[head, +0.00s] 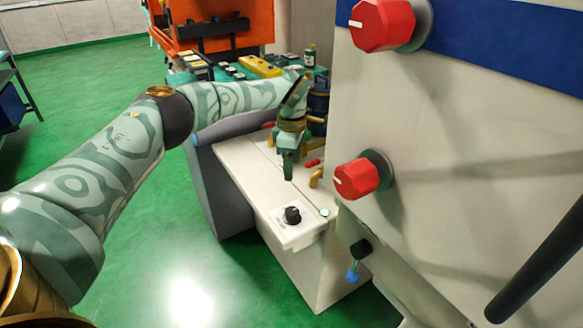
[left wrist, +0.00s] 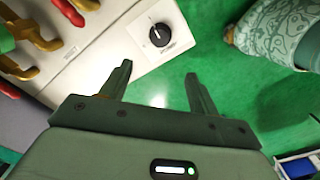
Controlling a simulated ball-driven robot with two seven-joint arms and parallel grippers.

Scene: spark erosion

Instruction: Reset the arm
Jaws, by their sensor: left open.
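My left arm reaches in from the left in the head view. My left gripper (head: 288,172) hangs fingers down above the white machine ledge (head: 240,165). In the left wrist view the two fingers of my left gripper (left wrist: 155,88) stand apart, with nothing between them. Beyond the fingertips lies a black knob (left wrist: 159,35) on the white panel. The same black knob (head: 292,215) shows in the head view, in front of the gripper and apart from it. My right gripper is in neither view.
A white cabinet wall with red knobs (head: 362,178) stands close on the right. Brass pipes with red handles (head: 316,176) are beside the gripper. An orange machine (head: 230,20) stands behind. Green floor (head: 150,255) is open at left.

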